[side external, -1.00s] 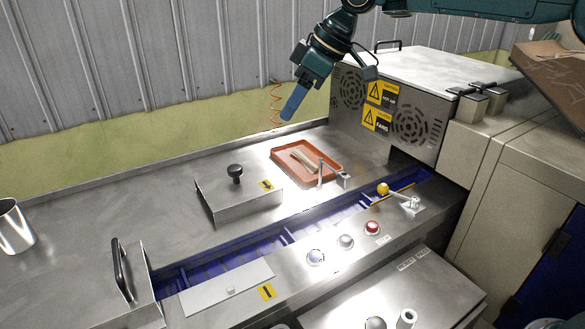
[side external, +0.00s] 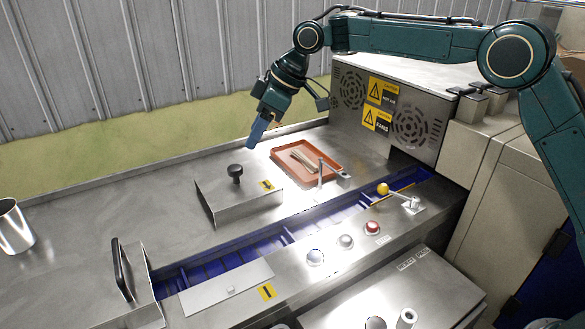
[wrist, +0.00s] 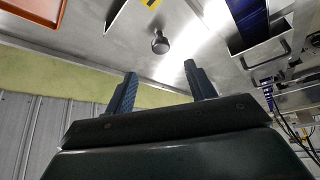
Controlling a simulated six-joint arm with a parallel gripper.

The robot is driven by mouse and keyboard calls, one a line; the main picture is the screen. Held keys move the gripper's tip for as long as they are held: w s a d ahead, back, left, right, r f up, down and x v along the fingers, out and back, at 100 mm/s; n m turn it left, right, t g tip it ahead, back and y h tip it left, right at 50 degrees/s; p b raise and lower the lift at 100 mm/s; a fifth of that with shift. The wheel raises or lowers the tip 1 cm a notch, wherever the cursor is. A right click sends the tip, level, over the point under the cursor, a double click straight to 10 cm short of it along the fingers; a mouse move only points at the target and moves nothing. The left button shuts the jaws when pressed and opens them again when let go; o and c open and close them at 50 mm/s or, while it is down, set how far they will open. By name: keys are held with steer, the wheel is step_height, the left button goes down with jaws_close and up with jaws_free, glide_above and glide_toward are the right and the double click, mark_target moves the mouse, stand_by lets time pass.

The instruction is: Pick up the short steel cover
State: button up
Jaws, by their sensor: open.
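The short steel cover (side external: 240,206) is a bent steel sheet with a black knob (side external: 235,173) on top and a yellow arrow label at its right end. It sits on the steel worktop behind the blue conveyor channel. In the wrist view the knob (wrist: 160,43) shows beyond my fingertips, roughly between them. My gripper (side external: 256,133) hangs above and behind the cover, slightly to the right of the knob, apart from it. In the wrist view my gripper (wrist: 161,82) has its two blue fingers spread apart with nothing between them.
An orange tray (side external: 335,173) with sticks lies right of the cover. A steel cover with a black bar handle (side external: 121,268) stands at the front left. A steel cup (side external: 15,228) is at the far left. The vented machine housing (side external: 415,125) stands at the right.

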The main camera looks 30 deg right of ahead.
mark_target(234, 167)
steer(key=shift+x, duration=3.05)
steer(key=shift+x, duration=2.6)
steer(key=shift+s, duration=0.1)
jaws_close()
steer(key=shift+r, duration=0.2)
